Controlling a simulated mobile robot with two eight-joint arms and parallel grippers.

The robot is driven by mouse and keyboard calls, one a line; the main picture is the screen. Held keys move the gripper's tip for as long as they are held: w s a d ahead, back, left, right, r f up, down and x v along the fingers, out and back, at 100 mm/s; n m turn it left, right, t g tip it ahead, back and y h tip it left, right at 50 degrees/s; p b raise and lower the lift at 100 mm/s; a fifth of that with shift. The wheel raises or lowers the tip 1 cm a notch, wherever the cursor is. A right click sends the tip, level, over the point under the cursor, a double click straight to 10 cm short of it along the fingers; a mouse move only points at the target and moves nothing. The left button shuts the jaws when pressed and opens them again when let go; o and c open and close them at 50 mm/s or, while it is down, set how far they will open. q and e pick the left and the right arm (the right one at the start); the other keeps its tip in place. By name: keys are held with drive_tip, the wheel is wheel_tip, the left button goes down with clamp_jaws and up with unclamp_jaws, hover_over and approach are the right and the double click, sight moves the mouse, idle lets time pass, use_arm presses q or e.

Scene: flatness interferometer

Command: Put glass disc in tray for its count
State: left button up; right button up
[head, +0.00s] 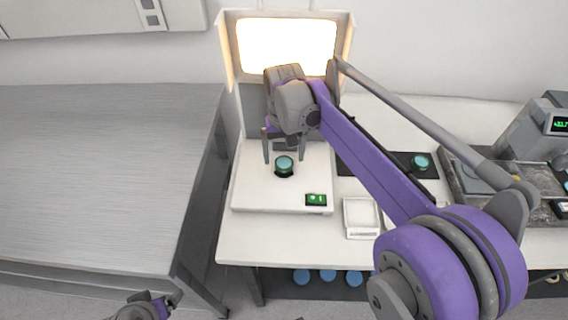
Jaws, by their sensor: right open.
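A teal glass disc (285,163) sits on a dark round stage on the white base (255,190) of the interferometer. My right gripper (284,158) is open, its two fingers pointing down on either side of this disc; I cannot tell whether they touch it. A second teal disc (420,161) lies on a dark mat to the right, beyond my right arm. A small white tray (361,216) stands on the table right of the base; another tray beside it is partly hidden by my arm. My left gripper (171,300) is low at the bottom left, apart from everything.
A bright screen (287,46) stands behind. Several blue discs (328,276) are below the table's front edge. An instrument (540,128) stands far right. A bare grey table (100,180) is at left, across a gap.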

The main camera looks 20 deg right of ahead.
drive_tip(key=shift+f, duration=0.9)
drive_tip(key=c, duration=1.5)
